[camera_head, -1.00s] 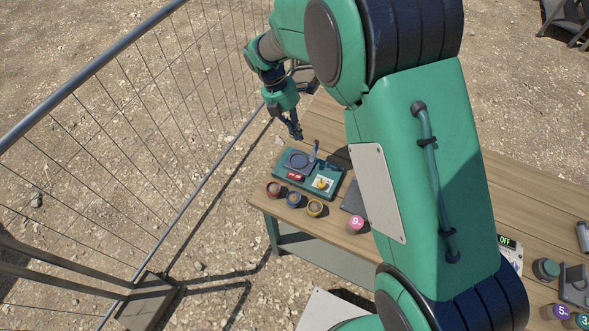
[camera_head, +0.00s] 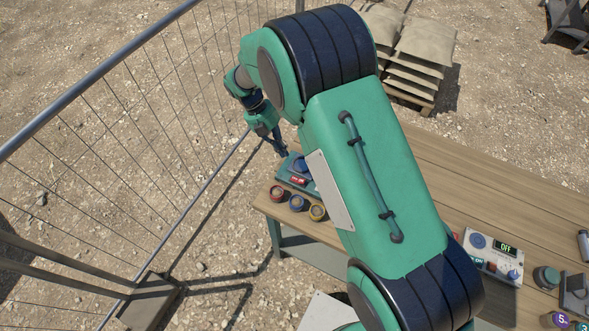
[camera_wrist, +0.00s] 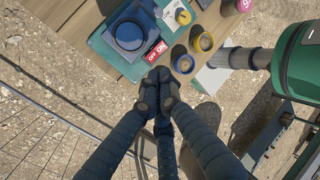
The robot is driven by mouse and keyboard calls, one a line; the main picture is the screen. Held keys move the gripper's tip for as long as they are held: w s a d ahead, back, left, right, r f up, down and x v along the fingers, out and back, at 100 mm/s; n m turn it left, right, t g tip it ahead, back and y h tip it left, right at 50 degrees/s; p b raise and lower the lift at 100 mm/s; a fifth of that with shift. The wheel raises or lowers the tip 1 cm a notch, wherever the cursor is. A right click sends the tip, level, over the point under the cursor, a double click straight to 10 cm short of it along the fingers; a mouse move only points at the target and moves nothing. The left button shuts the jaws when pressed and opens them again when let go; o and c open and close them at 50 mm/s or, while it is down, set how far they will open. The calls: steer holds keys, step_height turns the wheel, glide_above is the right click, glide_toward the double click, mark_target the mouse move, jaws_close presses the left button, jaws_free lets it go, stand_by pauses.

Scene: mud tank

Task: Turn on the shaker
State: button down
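A teal device with a round dark platform (camera_wrist: 130,34) and a red OFF/ON switch (camera_wrist: 156,51) sits at the table's far left end; I take it for the shaker. In the head view the device (camera_head: 284,174) is partly hidden by my arm, and its red switch (camera_head: 299,180) shows. My gripper (camera_wrist: 158,76) has its dark fingertips together, just beside the switch's near edge in the wrist view. I cannot tell whether they touch it. In the head view my gripper (camera_head: 281,150) is near the device's far left edge. It holds nothing visible.
Red (camera_head: 277,193), blue (camera_head: 297,202) and yellow (camera_head: 317,212) round containers stand along the table edge by the device. A white device (camera_head: 493,257) with an OFF display stands farther right. A wire fence (camera_head: 150,110) runs left of the table.

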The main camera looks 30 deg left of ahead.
mark_target(301, 180)
steer(key=shift+d+f, duration=0.1)
steer(key=shift+f, duration=0.05)
steer(key=p+x, duration=0.1)
steer(key=x, duration=1.2)
steer(key=shift+d+f, duration=0.15)
steer(key=shift+f, duration=0.15)
